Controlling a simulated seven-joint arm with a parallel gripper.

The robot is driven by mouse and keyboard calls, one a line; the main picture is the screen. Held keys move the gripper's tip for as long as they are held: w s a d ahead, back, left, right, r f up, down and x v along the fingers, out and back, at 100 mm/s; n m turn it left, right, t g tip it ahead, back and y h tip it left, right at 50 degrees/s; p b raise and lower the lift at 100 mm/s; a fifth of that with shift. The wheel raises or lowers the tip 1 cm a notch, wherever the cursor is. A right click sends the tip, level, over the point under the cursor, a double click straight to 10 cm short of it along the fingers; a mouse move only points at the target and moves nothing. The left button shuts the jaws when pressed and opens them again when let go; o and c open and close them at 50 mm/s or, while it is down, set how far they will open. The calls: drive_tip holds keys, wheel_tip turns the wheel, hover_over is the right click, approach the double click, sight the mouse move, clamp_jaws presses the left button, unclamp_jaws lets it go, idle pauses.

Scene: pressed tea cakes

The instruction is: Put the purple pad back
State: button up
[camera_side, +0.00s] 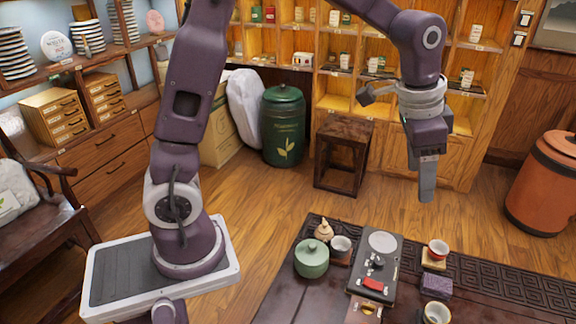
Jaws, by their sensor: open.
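The purple pad (437,286) lies on the dark tea table, to the right of the black tray (376,262). It looks flat, patterned and bare on top. A red-and-white cup (438,248) stands behind it on a tan pad (432,264), and another cup (436,313) stands in front, partly cut off by the frame edge. My gripper (427,192) points down in the air above the back of the table. It is open and apart from the pad, with its fingers seen nearly edge-on.
On the tray are a pale disc (383,242), a small black item and a red item (373,284). Left of it stand a green lidded jar (312,259), a pale cup (341,246) and a small tan figure (324,230). The table's right side (505,300) looks clear.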

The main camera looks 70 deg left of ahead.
drive_tip(key=s+a+r+n+t, duration=0.1)
drive_tip(key=s+a+r+n, duration=0.15)
drive_tip(key=s, duration=0.45)
drive_tip(key=s+a+r+n, duration=0.1)
drive_tip(key=s+r, duration=0.3)
drive_tip(key=s, duration=0.2)
drive_tip(key=s+a+f+n+t, duration=0.1)
drive_tip(key=s+n, duration=0.1)
drive_tip(key=s, duration=1)
drive_tip(key=shift+s+a+f+t+y, duration=0.15)
drive_tip(key=shift+f+t+y, duration=0.15)
drive_tip(key=shift+c, duration=0.2)
